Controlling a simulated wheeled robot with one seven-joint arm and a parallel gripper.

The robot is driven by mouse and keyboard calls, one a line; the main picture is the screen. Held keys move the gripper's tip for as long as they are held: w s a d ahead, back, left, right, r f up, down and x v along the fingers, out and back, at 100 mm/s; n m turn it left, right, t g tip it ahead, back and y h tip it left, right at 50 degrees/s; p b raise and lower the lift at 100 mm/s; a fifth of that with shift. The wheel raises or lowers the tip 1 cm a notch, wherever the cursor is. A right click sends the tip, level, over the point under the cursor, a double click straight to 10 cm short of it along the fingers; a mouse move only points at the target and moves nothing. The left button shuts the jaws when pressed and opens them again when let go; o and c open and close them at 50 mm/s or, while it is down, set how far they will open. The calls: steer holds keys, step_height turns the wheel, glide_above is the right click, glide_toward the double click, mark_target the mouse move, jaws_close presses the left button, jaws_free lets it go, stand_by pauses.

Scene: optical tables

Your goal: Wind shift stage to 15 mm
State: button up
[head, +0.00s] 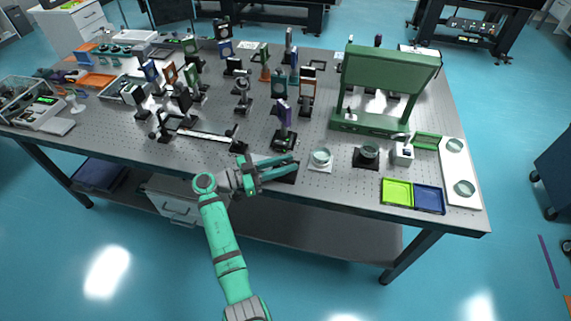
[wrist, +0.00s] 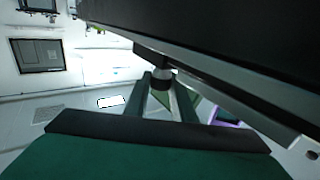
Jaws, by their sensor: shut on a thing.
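My gripper (head: 280,168) reaches in low over the front edge of the table, its green fingers pointing right. In the wrist view the two fingertips (wrist: 162,92) are shut on a small dark knob (wrist: 160,80) with a pale metal collar. The knob sits at the end of a dark stage body (wrist: 235,40) with a grey side, which fills the upper right of that view. In the head view a dark flat part of the stage (head: 287,178) shows under the fingers, and the knob is hidden. No scale reading is legible.
Behind my gripper, a post mount with a purple part (head: 284,118) stands on the perforated table (head: 335,190). A round part on a white plate (head: 320,158) stands just right of the fingers. A green frame (head: 385,85) and green and blue trays (head: 397,192) are farther right.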

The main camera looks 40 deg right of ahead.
steer(key=shift+f+g, duration=0.1)
steer(key=shift+g, duration=0.2)
steer(key=o, duration=1.1)
steer(key=shift+c, duration=0.2)
steer(key=v, duration=1)
steer(key=shift+a, duration=0.35)
